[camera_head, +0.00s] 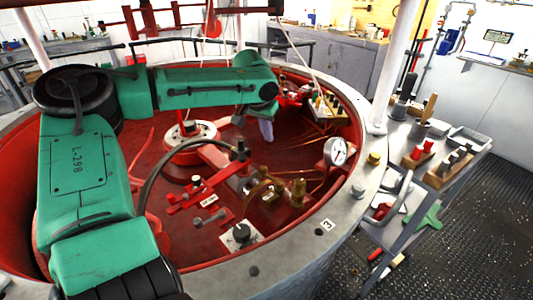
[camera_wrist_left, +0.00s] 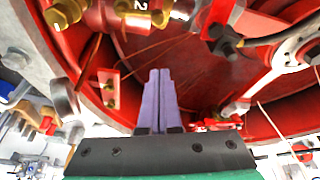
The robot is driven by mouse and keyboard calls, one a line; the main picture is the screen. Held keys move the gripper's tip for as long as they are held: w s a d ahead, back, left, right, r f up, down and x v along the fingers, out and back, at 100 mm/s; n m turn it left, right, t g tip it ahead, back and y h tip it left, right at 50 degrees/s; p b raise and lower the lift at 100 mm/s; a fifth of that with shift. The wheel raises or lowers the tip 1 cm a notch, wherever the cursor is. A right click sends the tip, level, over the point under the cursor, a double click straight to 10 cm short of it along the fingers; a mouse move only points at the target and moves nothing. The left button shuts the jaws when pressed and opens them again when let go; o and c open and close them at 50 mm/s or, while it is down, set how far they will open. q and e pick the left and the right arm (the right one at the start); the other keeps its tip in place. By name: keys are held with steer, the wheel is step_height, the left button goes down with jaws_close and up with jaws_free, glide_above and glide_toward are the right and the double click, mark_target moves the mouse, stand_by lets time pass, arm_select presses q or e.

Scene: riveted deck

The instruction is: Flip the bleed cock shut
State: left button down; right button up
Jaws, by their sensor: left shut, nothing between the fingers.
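My left arm reaches across the round red pit. My left gripper (camera_head: 266,130) points down inside it, its purple fingers small in the head view. In the left wrist view the two purple fingers (camera_wrist_left: 159,92) lie together, shut and empty. A brass fitting (camera_head: 297,192) stands near the pit's front right, apart from the gripper. Brass fittings marked 2 (camera_wrist_left: 135,14) also show at the top left of the wrist view, away from the fingertips. I cannot tell for sure which brass part is the bleed cock, nor how its lever is set. My right gripper is not in view.
A white dial gauge (camera_head: 336,152) stands at the pit's right rim (camera_head: 376,180). A red lever frame (camera_head: 200,187) and a dark curved hose (camera_head: 165,150) lie in the pit. A tool cart (camera_head: 400,228) stands to the right, with studded floor beyond.

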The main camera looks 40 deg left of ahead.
arm_select(q)
steer(key=x, duration=1.1)
steer(key=s, duration=0.2)
steer(key=s+p, duration=0.1)
steer(key=s, duration=0.1)
steer(key=shift+d+r, duration=0.3)
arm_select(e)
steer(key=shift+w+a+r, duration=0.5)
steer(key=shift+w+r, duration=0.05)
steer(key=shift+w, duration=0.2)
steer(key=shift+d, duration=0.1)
